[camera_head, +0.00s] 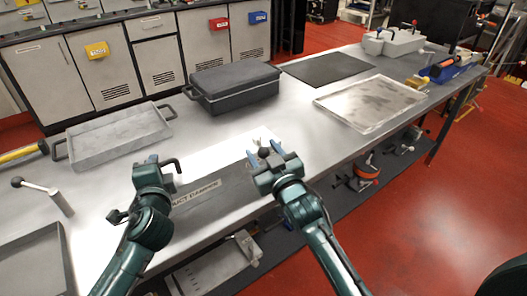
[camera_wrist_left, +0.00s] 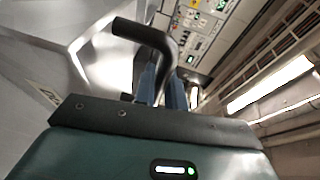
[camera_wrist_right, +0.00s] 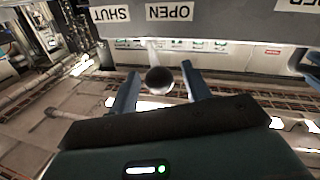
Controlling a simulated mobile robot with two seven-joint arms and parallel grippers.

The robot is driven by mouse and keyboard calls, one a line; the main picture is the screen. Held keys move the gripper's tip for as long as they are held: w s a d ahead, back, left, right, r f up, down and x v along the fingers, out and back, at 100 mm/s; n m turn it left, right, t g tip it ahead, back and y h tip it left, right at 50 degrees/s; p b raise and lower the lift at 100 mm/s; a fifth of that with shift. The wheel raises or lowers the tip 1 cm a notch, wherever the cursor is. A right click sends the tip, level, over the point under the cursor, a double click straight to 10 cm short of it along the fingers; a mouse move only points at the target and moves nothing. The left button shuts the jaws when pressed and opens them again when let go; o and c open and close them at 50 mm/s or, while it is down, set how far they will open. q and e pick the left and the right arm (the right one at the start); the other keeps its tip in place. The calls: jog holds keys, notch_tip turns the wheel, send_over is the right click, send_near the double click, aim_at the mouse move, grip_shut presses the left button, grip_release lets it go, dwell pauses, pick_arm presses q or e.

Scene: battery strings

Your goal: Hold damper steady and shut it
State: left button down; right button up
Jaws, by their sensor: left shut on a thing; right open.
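The duct damper (camera_head: 212,196) is a grey box with a name label, at the near edge of the bench between my arms. My left gripper (camera_head: 162,166) is shut on its black bent handle (camera_wrist_left: 150,36), which shows between the blue fingers in the left wrist view. My right gripper (camera_head: 264,154) is open, its fingers on either side of the lever's dark ball knob (camera_wrist_right: 159,80). The lever (camera_wrist_right: 152,52) is pale and lines up near the OPEN label (camera_wrist_right: 170,13); the SHUT label (camera_wrist_right: 110,14) is to its left. Whether a finger touches the knob is unclear.
A grey tray (camera_head: 82,157) and a dark lidded case (camera_head: 233,101) stand behind the damper. A black mat (camera_head: 328,67) and a shallow metal tray (camera_head: 318,100) lie farther right. A lever on a post (camera_head: 60,199) stands at the left.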

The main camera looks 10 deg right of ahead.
jog(key=shift+w, duration=0.1)
jog(key=shift+c, duration=0.2)
grip_shut()
dwell(0.4)
